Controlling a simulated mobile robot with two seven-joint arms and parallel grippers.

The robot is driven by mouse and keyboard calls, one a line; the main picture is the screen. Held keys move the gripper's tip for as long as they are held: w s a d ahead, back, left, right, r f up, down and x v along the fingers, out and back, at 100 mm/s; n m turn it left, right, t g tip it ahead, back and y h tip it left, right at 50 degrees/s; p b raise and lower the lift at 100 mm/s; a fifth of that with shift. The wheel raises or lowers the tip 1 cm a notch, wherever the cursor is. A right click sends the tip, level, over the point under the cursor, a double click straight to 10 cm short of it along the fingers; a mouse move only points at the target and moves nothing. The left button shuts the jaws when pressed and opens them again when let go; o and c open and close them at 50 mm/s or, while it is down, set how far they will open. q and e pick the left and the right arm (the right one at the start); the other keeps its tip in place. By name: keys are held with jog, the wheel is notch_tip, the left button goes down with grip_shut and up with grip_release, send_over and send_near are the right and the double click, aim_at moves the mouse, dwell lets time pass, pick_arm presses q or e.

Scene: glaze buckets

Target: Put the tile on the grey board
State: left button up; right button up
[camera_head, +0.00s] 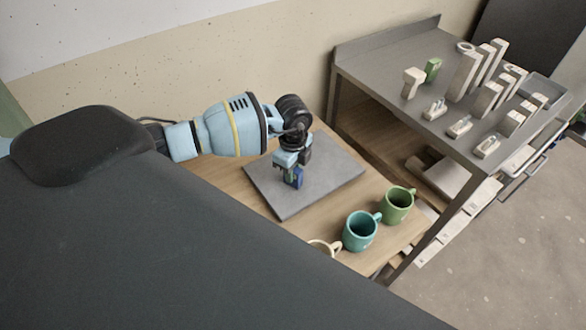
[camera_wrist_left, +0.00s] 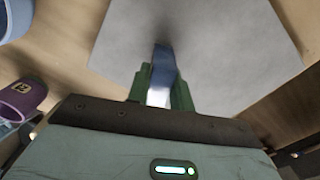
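The grey board (camera_head: 328,178) lies flat on the wooden table; it also fills the upper middle of the left wrist view (camera_wrist_left: 225,60). My left gripper (camera_head: 292,174) is over the left half of the board and points down. In the left wrist view my left gripper (camera_wrist_left: 160,92) has its two green fingers closed on the sides of a blue tile (camera_wrist_left: 162,64), held on edge. In the head view the tile (camera_head: 297,178) is a small blue patch between the fingers. I cannot tell whether its lower edge touches the board. My right gripper is out of view.
A teal mug (camera_head: 359,232), a green mug (camera_head: 397,205) and a partly hidden cream mug (camera_head: 322,248) stand at the table's front. A purple mug (camera_wrist_left: 22,98) shows in the wrist view. A grey bench (camera_head: 395,65) holding several pale pieces stands at right.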

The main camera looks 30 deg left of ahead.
pick_arm(q)
jog(key=o, duration=0.5)
jog(key=shift+c, duration=0.2)
notch_tip(320, 180, up, 12)
jog(key=p, duration=0.1)
jog(key=shift+r, duration=0.15)
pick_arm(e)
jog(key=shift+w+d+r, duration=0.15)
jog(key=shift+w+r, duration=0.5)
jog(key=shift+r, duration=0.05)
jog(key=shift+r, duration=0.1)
